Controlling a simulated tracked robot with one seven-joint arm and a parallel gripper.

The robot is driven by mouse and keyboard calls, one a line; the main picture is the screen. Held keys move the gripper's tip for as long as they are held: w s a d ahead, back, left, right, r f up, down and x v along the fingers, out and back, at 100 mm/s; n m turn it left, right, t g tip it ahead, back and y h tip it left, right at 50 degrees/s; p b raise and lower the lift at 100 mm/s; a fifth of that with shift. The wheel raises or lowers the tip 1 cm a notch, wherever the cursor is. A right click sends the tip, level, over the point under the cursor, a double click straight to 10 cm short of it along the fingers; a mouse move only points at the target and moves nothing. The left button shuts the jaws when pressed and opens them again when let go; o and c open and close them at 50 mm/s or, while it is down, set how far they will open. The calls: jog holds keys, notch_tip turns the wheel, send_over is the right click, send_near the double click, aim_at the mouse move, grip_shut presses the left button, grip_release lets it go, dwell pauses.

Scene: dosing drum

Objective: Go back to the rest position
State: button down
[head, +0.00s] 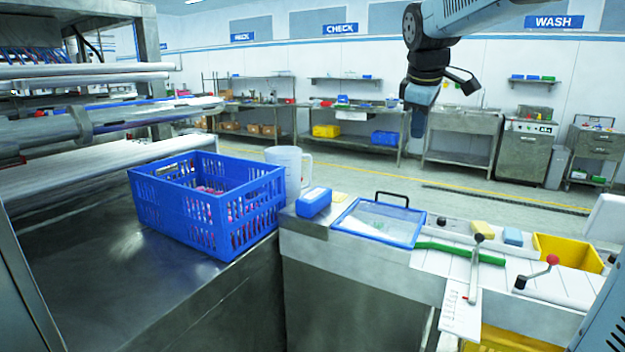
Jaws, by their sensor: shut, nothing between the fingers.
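My gripper (418,122) hangs at the upper right of the head view, pointing down, at the end of my blue-grey arm. It is shut and holds nothing. It is in the air above the bench, apart from everything on it. Below it on the bench lies a blue-framed tray with a clear lid and a black handle (385,232).
A blue crate (150,199) with small pink and purple items stands on the steel table (100,268). A white jug (285,160) and a blue box (313,203) are beside it. Levers (474,268), a green bar (460,253) and a yellow bin (568,250) are at right.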

jog(key=s+f+m, duration=0.5)
jog(key=s+f, duration=0.1)
jog(key=s, duration=0.6)
jog(key=s+f+m+t+y, duration=0.1)
jog(key=s+f+m, duration=0.5)
jog(key=s, duration=0.7)
jog(key=shift+d+f, duration=0.35)
jog(key=shift+f, duration=0.25)
